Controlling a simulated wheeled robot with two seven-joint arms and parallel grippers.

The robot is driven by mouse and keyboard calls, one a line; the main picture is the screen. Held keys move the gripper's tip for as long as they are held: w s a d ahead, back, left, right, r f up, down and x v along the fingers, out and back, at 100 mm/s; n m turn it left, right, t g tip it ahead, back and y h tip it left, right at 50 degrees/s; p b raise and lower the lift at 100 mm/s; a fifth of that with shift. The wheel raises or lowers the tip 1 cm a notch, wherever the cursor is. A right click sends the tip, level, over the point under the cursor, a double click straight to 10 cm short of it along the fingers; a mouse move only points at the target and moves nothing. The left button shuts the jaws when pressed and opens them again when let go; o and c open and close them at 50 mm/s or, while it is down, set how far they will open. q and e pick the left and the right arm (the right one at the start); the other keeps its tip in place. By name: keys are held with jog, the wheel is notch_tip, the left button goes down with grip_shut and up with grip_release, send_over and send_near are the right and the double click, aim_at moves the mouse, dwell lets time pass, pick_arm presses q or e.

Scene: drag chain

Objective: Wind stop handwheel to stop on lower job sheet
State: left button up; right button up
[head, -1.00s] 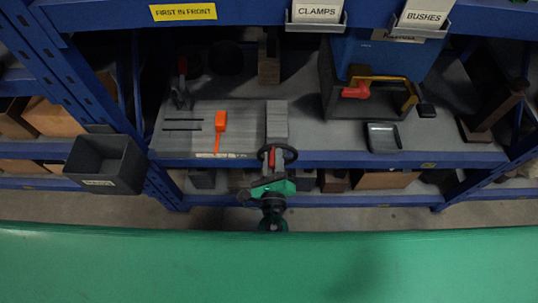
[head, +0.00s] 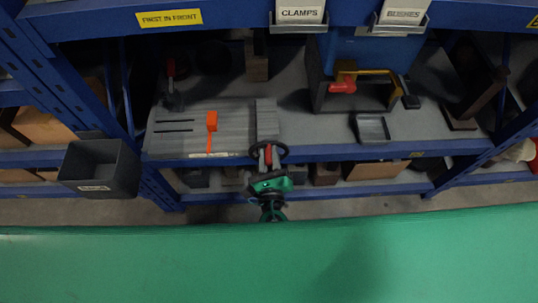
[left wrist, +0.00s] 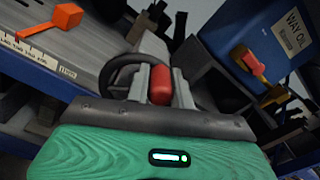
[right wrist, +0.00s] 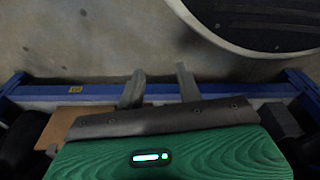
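The black handwheel (head: 268,151) is on the front of a grey slotted bench unit (head: 235,139); it shows in the left wrist view (left wrist: 112,88) too. Its red handle (left wrist: 160,86) lies between the fingers of my left gripper (left wrist: 161,88), which looks shut on it. In the head view the left gripper (head: 268,160) covers the wheel's lower part. An orange stop pointer (head: 211,122) stands on the unit above a pale scale strip (left wrist: 38,58). My right gripper (right wrist: 160,88) is open and empty, away from the wheel. I cannot make out a job sheet.
A blue oil container (head: 352,62) on a dark stand is right of the unit, with a small grey tray (head: 371,129) in front. A dark bin (head: 98,169) hangs at the left upright. Boxes fill the lower shelf. A green surface (head: 270,260) spans the foreground.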

pick_arm(q)
jog(key=o, duration=0.4)
jog(key=shift+d, duration=0.1)
jog(key=shift+o, duration=0.2)
jog(key=shift+s, duration=0.1)
jog(key=shift+s+f, duration=0.1)
jog(key=shift+s, duration=0.2)
jog(key=s+b, duration=0.1)
jog(key=s, duration=1.2)
jog(key=shift+b, duration=0.35)
pick_arm(e)
jog(key=r, duration=0.1)
jog(key=w+r, duration=0.1)
jog(key=r, duration=0.1)
jog(key=w+a+r, duration=0.1)
jog(key=r, duration=0.1)
jog(key=shift+w, duration=0.2)
jog(key=shift+f, duration=0.1)
